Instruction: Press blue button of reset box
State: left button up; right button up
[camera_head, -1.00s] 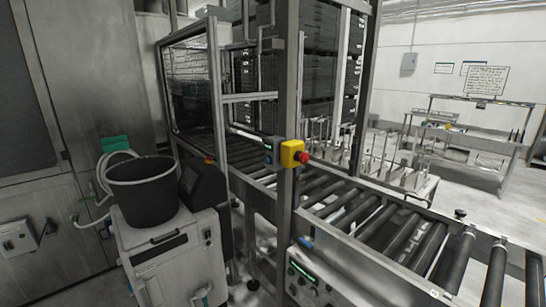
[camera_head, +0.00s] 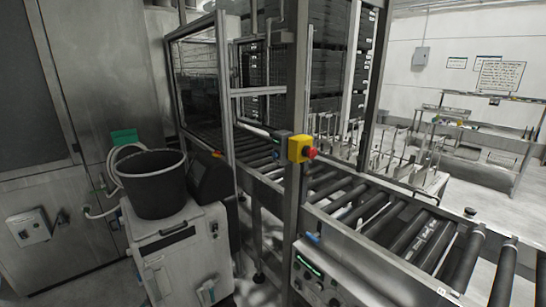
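A small grey-blue box (camera_head: 281,145) sits on the frame post, just left of a yellow box (camera_head: 301,148) with a red mushroom button (camera_head: 310,153). The grey-blue box may be the reset box, but it is partly hidden by the post, and I cannot make out a blue button on it. A grey control box (camera_head: 28,227) with a dark knob is on the metal wall at the left. Neither of my grippers is in view.
A roller conveyor (camera_head: 400,233) runs from the frame toward the lower right. A black bucket (camera_head: 150,183) stands on a white cabinet (camera_head: 180,250) in front at left. A control panel (camera_head: 318,277) with knobs is below the conveyor. Open floor shows at the far right.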

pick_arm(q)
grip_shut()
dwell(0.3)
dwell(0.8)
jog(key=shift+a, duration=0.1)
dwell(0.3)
